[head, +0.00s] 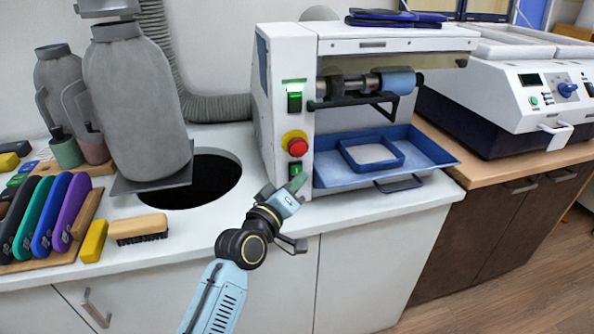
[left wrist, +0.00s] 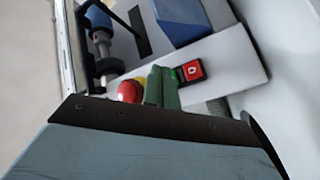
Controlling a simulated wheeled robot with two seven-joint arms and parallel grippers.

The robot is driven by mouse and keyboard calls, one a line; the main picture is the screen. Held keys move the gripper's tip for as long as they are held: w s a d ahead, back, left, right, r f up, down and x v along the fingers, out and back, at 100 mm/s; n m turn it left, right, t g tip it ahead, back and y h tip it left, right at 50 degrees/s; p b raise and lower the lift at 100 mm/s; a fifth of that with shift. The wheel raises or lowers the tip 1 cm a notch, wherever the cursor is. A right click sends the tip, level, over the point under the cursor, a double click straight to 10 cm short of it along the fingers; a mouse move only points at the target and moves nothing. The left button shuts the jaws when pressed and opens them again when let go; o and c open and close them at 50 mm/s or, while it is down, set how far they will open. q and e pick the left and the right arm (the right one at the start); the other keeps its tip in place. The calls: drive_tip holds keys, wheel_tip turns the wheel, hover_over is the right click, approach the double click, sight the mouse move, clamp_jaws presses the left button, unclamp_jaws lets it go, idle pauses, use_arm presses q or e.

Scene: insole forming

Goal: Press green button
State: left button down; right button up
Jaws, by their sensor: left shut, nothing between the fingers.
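The white machine (head: 305,70) has a green switch (head: 294,102) high on its front panel. Below it is a red mushroom button (head: 298,147) on a yellow base, also in the left wrist view (left wrist: 129,91). A lower switch (head: 294,169) shows green beside my fingertips. In the left wrist view, this switch has a red face marked 0 (left wrist: 192,70) and a green part partly hidden by my fingers. My left gripper (head: 298,183) is shut and empty, its green fingers (left wrist: 163,84) close to the lower switch. I cannot tell whether they touch it. My right gripper is not in view.
A blue tray (head: 435,151) sits on the machine to the right of the panel. A round hole (head: 210,185) is in the white counter to the left, beside a grey covered unit (head: 140,95). Brushes and coloured tools lie at far left.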

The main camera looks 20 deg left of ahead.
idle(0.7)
use_arm(q)
drive_tip(key=shift+w+a, duration=0.25)
drive_tip(key=shift+w, duration=0.1)
